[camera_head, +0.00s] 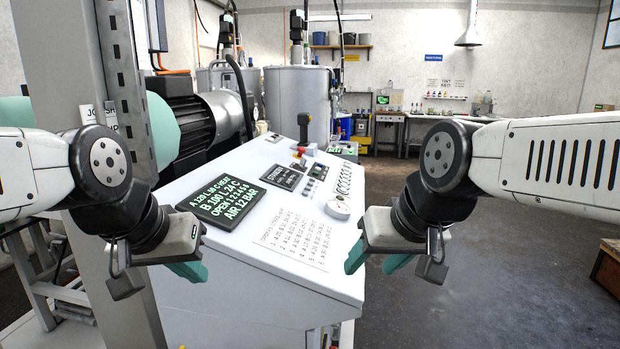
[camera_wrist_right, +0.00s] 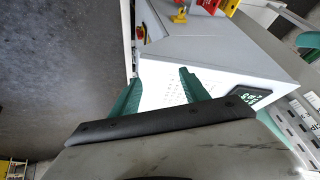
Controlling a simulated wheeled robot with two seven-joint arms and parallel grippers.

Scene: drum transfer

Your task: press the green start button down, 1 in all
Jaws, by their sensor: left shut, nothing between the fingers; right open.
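The white control console (camera_head: 260,225) stands in the middle of the head view, its sloped top facing me. On it are a dark display with green text (camera_head: 225,200), a black lever (camera_head: 303,128), a small dark panel (camera_head: 282,176) and a round gauge (camera_head: 338,209). I cannot clearly make out a green start button. My left gripper (camera_head: 187,271) is shut and empty, in front of the console's left front. My right gripper (camera_head: 378,262) is open and empty, at the console's right edge. In the right wrist view its green fingers (camera_wrist_right: 160,92) are apart with the console beyond.
A grey column (camera_head: 75,80) stands close on the left. A motor (camera_head: 190,120) and metal drums (camera_head: 297,100) are behind the console. A wooden box (camera_head: 608,265) lies at the right edge. The floor (camera_head: 480,270) right of the console is clear.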

